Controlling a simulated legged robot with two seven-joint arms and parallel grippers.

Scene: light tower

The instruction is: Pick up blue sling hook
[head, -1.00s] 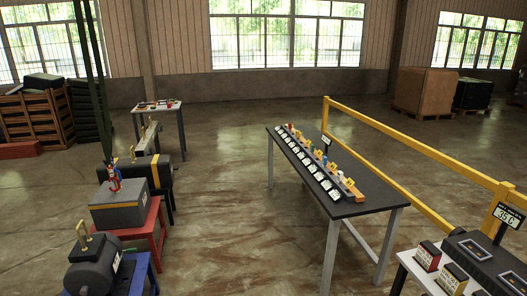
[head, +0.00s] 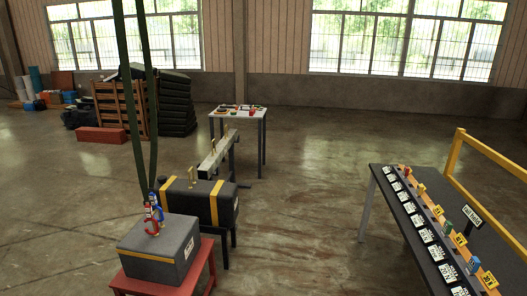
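The blue sling hook (head: 159,212) is small and hangs at the lower end of the dark green slings (head: 148,100), just above or on the grey box (head: 160,248). A red hook (head: 151,225) hangs right beside it, partly overlapping it. I cannot tell whether the hooks touch the box top. The grey box has a yellow stripe and stands on a red stand (head: 200,272). Neither of my grippers shows in the head view.
Behind the box, a black cylinder with yellow bands (head: 200,203) and a grey beam (head: 218,154) stand on supports. A small table (head: 238,112) is farther back. A black table (head: 400,225) with labelled items and a yellow rail (head: 490,160) are at right. Floor between is clear.

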